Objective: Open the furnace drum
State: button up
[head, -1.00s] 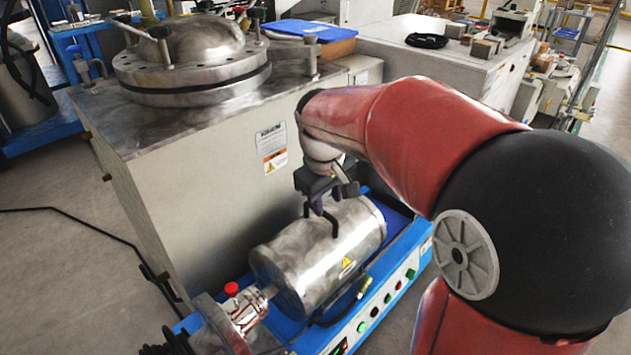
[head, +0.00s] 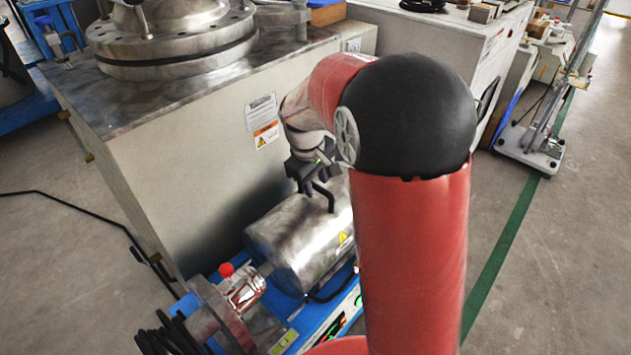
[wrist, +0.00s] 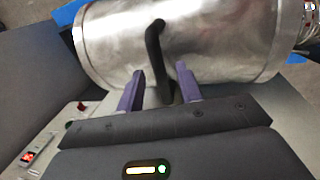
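The furnace drum (head: 285,247) is a shiny metal cylinder lying on a blue base with a yellow warning label on its side. A bent black handle (wrist: 154,42) rises from the drum. My gripper (wrist: 156,80) is at the handle, with its two purple fingers apart, one on each side of the handle's lower part. Clear gaps show between the handle and both fingers. In the head view my gripper (head: 307,182) is just above the drum beside the handle. My arm hides the drum's right end there. The drum looks closed.
A large grey cabinet (head: 200,150) with a round metal lid (head: 175,45) stands close behind the drum. A red-capped fitting (head: 227,270) and a metal flange sit at the drum's left end. Open floor (head: 560,250) lies to the right.

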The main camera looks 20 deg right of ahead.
grip_shut()
dwell(0.3)
jog(key=w+d+p, duration=0.4)
jog(key=w+d, duration=0.3)
jog(key=d, duration=0.4)
jog(key=w+d+p, duration=0.4)
jog(key=w+d, duration=0.4)
jog(key=d, duration=0.3)
jog(key=shift+d, duration=0.4)
grip_release()
jog(key=shift+a, duration=0.1)
notch_tip(320, 180, up, 8)
jog(key=a, duration=0.1)
jog(key=shift+s+a+f, duration=0.15)
jog(key=shift+s+f, duration=0.05)
jog(key=shift+s, duration=0.2)
